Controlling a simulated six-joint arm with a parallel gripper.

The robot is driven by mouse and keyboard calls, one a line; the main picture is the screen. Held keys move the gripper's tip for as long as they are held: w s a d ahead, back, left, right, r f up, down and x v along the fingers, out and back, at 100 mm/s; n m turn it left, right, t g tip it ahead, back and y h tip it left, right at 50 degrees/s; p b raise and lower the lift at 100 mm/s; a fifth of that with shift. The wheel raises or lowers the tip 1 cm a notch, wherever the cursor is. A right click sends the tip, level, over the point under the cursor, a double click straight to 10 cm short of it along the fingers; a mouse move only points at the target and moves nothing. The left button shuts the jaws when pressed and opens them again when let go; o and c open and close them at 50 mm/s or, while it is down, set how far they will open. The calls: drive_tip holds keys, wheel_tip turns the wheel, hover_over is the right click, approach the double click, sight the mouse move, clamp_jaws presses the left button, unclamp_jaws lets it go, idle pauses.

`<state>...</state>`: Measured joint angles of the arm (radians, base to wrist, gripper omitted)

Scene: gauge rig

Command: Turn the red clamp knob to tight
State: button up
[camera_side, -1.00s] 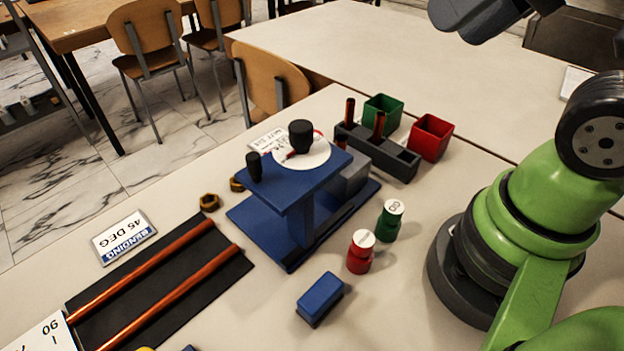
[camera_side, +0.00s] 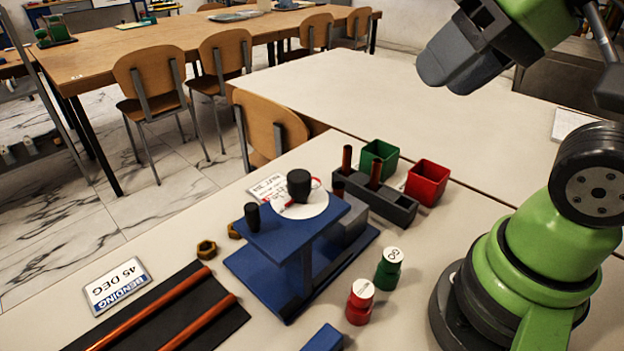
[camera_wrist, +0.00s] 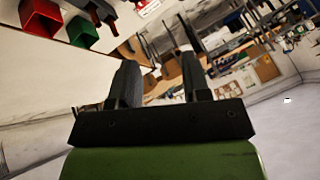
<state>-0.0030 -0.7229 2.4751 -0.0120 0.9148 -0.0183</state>
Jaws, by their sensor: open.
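The blue rig (camera_side: 316,265) stands on the table in the side view. On its top plate a black knob (camera_side: 299,187) sits over a white dial (camera_side: 313,206) with a red mark beside it. A smaller black knob (camera_side: 252,217) stands at the plate's left corner. A red knob-shaped piece (camera_side: 358,310) with a white top stands in front of the rig, beside a similar green one (camera_side: 387,276). I cannot tell whether either is fixed. My gripper (camera_side: 447,75) is high at the upper right, far from them. In the wrist view my gripper (camera_wrist: 160,75) is open and empty.
A dark rack (camera_side: 392,208) with copper rods stands behind the rig, next to a green bin (camera_side: 370,170) and a red bin (camera_side: 436,186). A black mat (camera_side: 165,318) with copper rods lies at front left. A blue block (camera_side: 325,339) is near the front edge.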

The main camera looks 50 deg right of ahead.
drive_tip(key=w+f+n+g+h, duration=0.25)
drive_tip(key=w+n+g, duration=0.2)
drive_tip(key=w, duration=0.55)
drive_tip(key=w+f+n+g+h, duration=0.1)
drive_tip(key=w+f+n+g, duration=0.3)
drive_tip(key=w, duration=0.5)
drive_tip(key=f+n, duration=0.1)
drive_tip(key=f, duration=0.5)
drive_tip(key=d+f+n+g+h, duration=0.1)
drive_tip(key=f+n, duration=0.1)
drive_tip(key=f, duration=0.4)
drive_tip(key=w+f+n, duration=0.1)
drive_tip(key=f, duration=0.5)
drive_tip(key=shift+d+f+g+h, duration=0.15)
drive_tip(key=shift+d+g+h, duration=0.05)
drive_tip(key=shift+g+h, duration=0.15)
drive_tip(key=c, duration=0.6)
